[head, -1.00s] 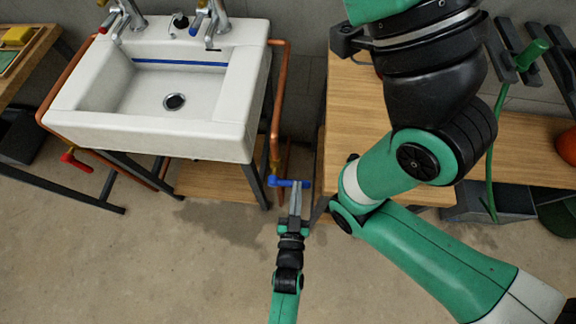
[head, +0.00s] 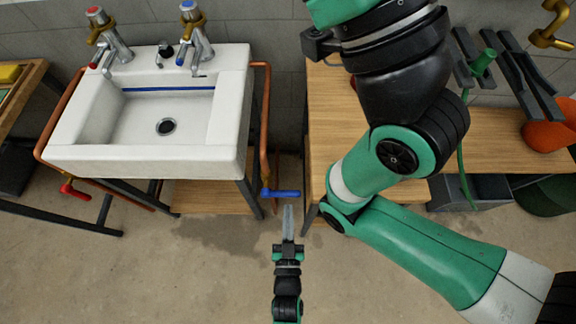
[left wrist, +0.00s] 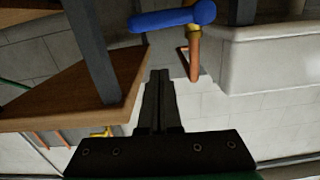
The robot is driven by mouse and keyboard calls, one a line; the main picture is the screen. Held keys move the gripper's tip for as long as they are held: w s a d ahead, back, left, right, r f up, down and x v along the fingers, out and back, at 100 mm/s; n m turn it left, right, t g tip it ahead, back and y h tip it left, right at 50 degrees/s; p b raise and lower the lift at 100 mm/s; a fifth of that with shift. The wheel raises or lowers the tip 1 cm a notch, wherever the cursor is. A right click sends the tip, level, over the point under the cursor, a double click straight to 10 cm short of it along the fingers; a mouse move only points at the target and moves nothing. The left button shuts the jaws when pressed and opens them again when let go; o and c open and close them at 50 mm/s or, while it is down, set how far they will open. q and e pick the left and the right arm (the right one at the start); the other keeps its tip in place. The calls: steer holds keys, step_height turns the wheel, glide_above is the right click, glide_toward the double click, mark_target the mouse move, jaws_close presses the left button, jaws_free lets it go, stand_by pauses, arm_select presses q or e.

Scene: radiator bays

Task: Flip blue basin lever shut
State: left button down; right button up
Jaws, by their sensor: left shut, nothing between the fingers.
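The blue basin lever (head: 281,193) is on the copper pipe's valve at the right side of the sink, low down. In the head view it sticks out to the right, across the upright pipe. It also shows in the left wrist view (left wrist: 172,18), along the top edge, beside the brass valve. My left gripper (head: 288,208) is shut and empty, just below the lever in the head view, with a small gap. In the left wrist view its closed fingers (left wrist: 160,75) point up towards the lever, apart from it. My right gripper is out of view.
The white basin (head: 150,155) stands left of the lever. A red lever (head: 73,189) is on the left pipe. A wooden bench (head: 345,120) stands close on the right, with my right arm over it. The floor in front is open.

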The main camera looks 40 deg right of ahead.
arm_select(q)
steer(key=p+v, duration=0.1)
steer(key=v, duration=0.4)
steer(key=shift+s+a, duration=0.3)
